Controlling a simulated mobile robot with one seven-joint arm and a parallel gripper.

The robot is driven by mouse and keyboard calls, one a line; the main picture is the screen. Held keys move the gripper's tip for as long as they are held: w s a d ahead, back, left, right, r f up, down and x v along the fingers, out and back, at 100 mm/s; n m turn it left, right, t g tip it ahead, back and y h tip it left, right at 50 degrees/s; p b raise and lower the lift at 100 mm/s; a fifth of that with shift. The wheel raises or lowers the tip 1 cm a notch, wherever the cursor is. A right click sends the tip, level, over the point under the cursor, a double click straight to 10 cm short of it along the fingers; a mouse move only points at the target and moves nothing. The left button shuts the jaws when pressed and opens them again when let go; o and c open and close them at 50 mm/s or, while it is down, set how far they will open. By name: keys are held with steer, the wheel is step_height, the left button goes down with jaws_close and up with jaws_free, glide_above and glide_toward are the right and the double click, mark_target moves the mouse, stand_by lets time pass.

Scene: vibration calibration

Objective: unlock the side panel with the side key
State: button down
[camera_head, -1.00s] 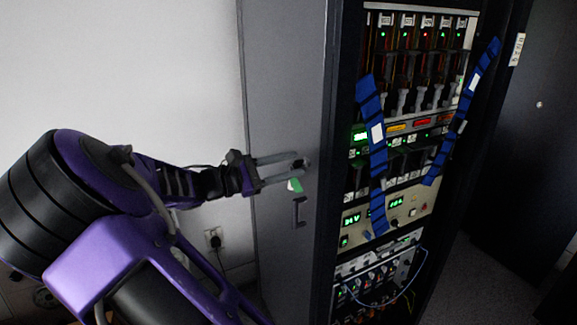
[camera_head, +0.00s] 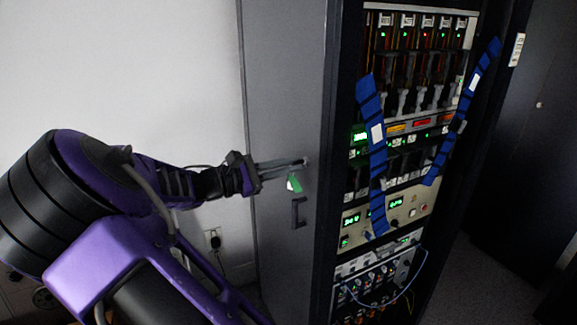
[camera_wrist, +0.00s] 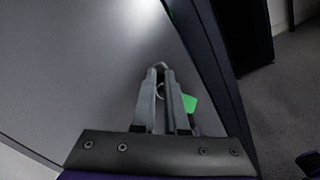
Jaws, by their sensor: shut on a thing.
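The grey side panel (camera_head: 285,100) is the flat left side of the tall cabinet and looks closed. My gripper (camera_head: 302,163) reaches it from the left, its fingertips at the lock spot above the black handle (camera_head: 299,212). The fingers are shut on the side key, which is mostly hidden between them. Its green tag (camera_head: 294,183) hangs just below the fingers. In the wrist view my gripper (camera_wrist: 162,76) has its tips together, with a metal ring (camera_wrist: 160,91) between the fingers and the green tag (camera_wrist: 189,103) to the right. The lock itself is hidden.
The rack front (camera_head: 410,120) right of the panel holds lit modules, cables and blue straps (camera_head: 372,110). A white wall (camera_head: 120,70) stands left, with a socket (camera_head: 214,240) low down. A dark cabinet (camera_head: 525,150) stands far right.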

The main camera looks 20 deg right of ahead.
steer(key=m+b, duration=0.1)
steer(key=m, duration=0.2)
steer(key=m+b, duration=0.1)
steer(key=m, duration=0.2)
steer(key=m+b, duration=0.2)
steer(key=m, duration=0.2)
steer(key=shift+s+f, duration=0.1)
steer(key=shift+f, duration=0.15)
steer(key=shift+m, duration=0.4)
steer(key=c, duration=0.9)
jaws_free()
steer(key=shift+c, duration=0.2)
